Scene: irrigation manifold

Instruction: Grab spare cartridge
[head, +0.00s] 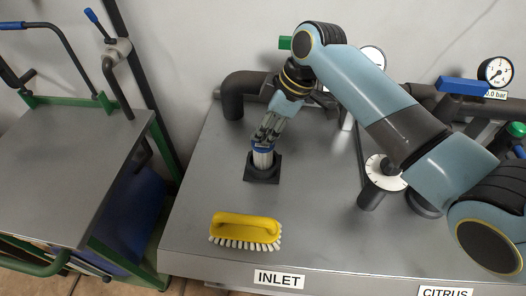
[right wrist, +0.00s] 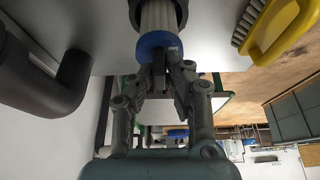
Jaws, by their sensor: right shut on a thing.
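The spare cartridge (head: 263,158) is a white ribbed cylinder with a blue cap. It stands upright in a black square holder (head: 262,174) on the grey bench top. My right gripper (head: 265,137) comes down from above and is shut on the blue cap. In the right wrist view the cartridge (right wrist: 157,18) shows its blue end between the fingertips of my right gripper (right wrist: 168,72), and its far end sits in the dark holder. My left gripper is not in view.
A yellow brush (head: 246,228) lies in front of the holder, near the INLET label (head: 279,279). A dark pipe elbow (head: 236,95) is behind left. A white dial (head: 384,172) and a gauge with a blue lever (head: 463,86) stand right. A green-framed cart (head: 70,165) is left.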

